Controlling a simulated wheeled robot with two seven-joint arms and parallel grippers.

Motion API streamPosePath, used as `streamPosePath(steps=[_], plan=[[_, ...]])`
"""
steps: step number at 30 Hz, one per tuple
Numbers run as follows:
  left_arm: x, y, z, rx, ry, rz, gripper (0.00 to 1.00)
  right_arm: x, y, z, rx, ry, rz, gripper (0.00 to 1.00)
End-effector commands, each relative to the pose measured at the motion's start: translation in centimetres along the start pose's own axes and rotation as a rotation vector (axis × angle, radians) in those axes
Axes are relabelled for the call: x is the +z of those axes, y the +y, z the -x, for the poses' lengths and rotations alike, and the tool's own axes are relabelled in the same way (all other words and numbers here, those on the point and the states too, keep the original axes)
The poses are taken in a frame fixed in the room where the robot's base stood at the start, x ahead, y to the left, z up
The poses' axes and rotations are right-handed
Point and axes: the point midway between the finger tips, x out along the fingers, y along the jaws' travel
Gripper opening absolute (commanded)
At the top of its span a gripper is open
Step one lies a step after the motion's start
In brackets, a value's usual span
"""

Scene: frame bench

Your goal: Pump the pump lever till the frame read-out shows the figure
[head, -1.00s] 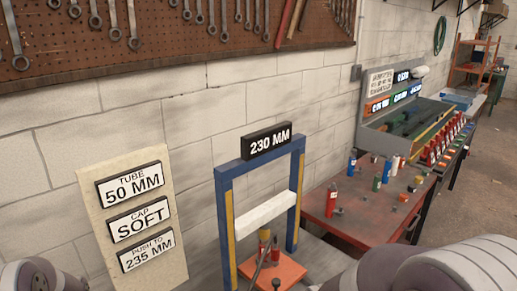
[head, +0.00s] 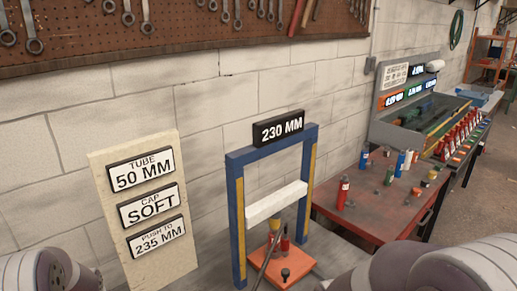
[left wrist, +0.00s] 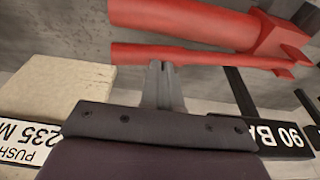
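The blue press frame (head: 237,215) stands by the wall, with a pale crossbar (head: 276,203) across it. Its black read-out (head: 279,127) on top shows 230 MM. A board (head: 165,257) at left carries signs reading TUBE 50 MM, CAP SOFT and PUSH TO 235 MM (head: 156,237). A thin dark lever (head: 264,262) leans up in front of the frame's orange base (head: 297,262). In the left wrist view my left gripper (left wrist: 163,66) has its fingers together, with red bars (left wrist: 200,55) just beyond the tips; I see nothing held. My right gripper is out of view.
A red-topped bench (head: 349,218) with bottles and small parts stands right of the frame. Behind it is a grey bin (head: 410,127) with lit labels. A black sign (left wrist: 275,138) reading "90 BA", cut off, shows in the left wrist view. My arms fill both lower corners.

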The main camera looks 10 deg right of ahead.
Motion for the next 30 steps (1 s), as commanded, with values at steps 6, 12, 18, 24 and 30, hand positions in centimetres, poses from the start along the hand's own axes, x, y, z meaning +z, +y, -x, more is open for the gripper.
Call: streamPosePath(steps=[6,12,18,24,30], plan=[[0.6,0.0,-2.9,0.000,0.000,0.000,0.00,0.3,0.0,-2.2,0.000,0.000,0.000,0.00],[1.0,0.0,-5.0,-0.001,-0.001,0.000,0.00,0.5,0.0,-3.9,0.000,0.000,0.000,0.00],[0.7,0.0,-3.6,0.000,0.001,0.000,0.00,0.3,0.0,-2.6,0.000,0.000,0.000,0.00],[-0.1,0.0,0.2,0.000,0.002,0.000,0.00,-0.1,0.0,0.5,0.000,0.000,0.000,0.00],[-0.7,0.0,3.4,0.000,0.001,-0.001,0.00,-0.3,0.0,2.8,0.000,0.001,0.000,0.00]])
